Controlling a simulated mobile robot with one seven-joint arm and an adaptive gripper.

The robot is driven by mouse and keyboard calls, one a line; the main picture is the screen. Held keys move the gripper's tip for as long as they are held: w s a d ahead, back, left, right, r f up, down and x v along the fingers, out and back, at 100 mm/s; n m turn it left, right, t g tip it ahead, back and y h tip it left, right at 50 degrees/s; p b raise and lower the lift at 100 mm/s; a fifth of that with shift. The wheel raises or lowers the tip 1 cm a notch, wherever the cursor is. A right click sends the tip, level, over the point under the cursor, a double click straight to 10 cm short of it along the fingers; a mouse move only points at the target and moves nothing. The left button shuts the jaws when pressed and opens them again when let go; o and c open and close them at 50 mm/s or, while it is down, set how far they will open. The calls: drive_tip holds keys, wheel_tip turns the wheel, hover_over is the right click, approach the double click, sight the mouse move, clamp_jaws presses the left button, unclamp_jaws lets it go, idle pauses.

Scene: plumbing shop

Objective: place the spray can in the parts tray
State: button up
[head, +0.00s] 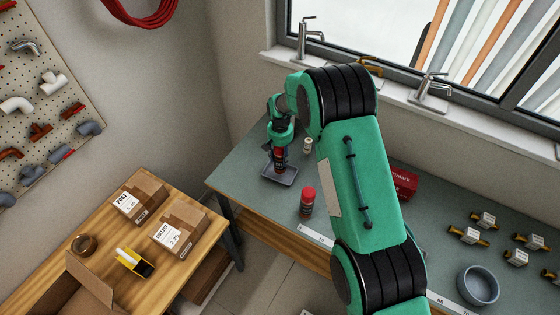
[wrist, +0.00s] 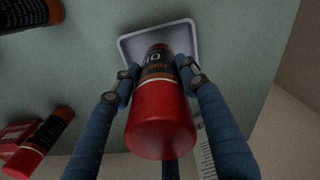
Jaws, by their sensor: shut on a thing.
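The spray can (head: 280,158), dark-bodied with a red and orange label, is upright in my gripper (head: 280,145) in the head view. The parts tray (head: 291,178), shallow and grey, lies directly below it on the bench. In the wrist view my gripper (wrist: 156,78) is shut on the can (wrist: 158,118), a finger on each side, with its red end toward the camera. The pale tray rim (wrist: 192,28) shows behind the can's far end. I cannot tell whether the can touches the tray floor.
A red-capped can (head: 307,203) stands on the bench (head: 248,160) near its front edge. A small pale bottle (head: 308,145) stands right of the tray. A red box (head: 405,182), several brass valves and a grey bowl (head: 478,286) are further right. Cartons lie on the wooden table (head: 110,232).

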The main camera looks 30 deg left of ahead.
sight(280, 161)
drive_tip(key=shift+f, duration=1.6)
drive_tip(key=shift+f, duration=0.1)
drive_tip(key=o, duration=1.4)
drive_tip(key=shift+p, duration=0.3)
drive_tip(key=shift+r+b, duration=1.15)
drive_tip(key=shift+r, duration=4.95)
drive_tip(key=shift+r, duration=0.1)
